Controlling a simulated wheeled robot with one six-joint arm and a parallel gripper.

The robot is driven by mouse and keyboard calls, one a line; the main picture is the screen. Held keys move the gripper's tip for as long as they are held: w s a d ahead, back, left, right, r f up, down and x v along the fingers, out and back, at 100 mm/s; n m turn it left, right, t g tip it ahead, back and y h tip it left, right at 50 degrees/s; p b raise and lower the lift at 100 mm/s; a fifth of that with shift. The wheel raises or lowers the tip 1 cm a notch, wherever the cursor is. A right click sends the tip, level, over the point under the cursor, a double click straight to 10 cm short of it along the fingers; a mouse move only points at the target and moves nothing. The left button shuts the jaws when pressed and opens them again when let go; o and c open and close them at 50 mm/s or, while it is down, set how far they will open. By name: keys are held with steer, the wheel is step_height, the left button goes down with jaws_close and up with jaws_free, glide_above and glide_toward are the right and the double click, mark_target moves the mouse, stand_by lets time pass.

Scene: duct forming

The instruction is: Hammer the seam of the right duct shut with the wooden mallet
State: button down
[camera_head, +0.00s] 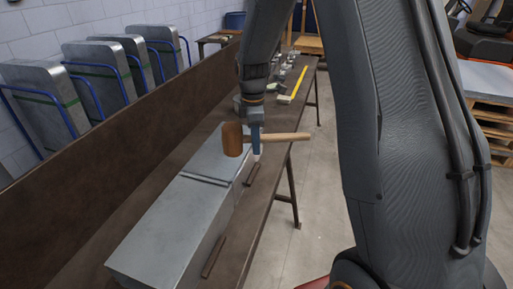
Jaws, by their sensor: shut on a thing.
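My gripper (257,150) is shut on the handle of the wooden mallet (233,140). The mallet is held level above the bench, its brown head to the left and its pale handle pointing right. Below and left of it, two grey sheet-metal ducts lie end to end on the brown bench: a longer near one (165,228) and a farther one (208,163), partly behind the mallet head. The farther one lies more to the right. A raised dark band (205,180) crosses where they meet. The mallet head appears above the farther duct; contact cannot be told. The seam's state is unclear.
A tall brown board (110,150) runs along the left. A yellow strip (299,82) and small tools lie at the bench's far end. Sheet-metal stacks on blue racks (95,75) stand behind. Floor right of the bench is clear.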

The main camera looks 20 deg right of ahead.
steer(key=shift+r, duration=0.45)
steer(key=shift+f, duration=0.1)
step_height(320, 180, down, 10)
steer(key=r+b, duration=0.1)
steer(key=b, duration=0.3)
step_height(320, 180, up, 9)
steer(key=p, duration=0.6)
steer(key=shift+f, duration=0.15)
steer(key=shift+w+d, duration=0.1)
steer(key=shift+w, duration=0.05)
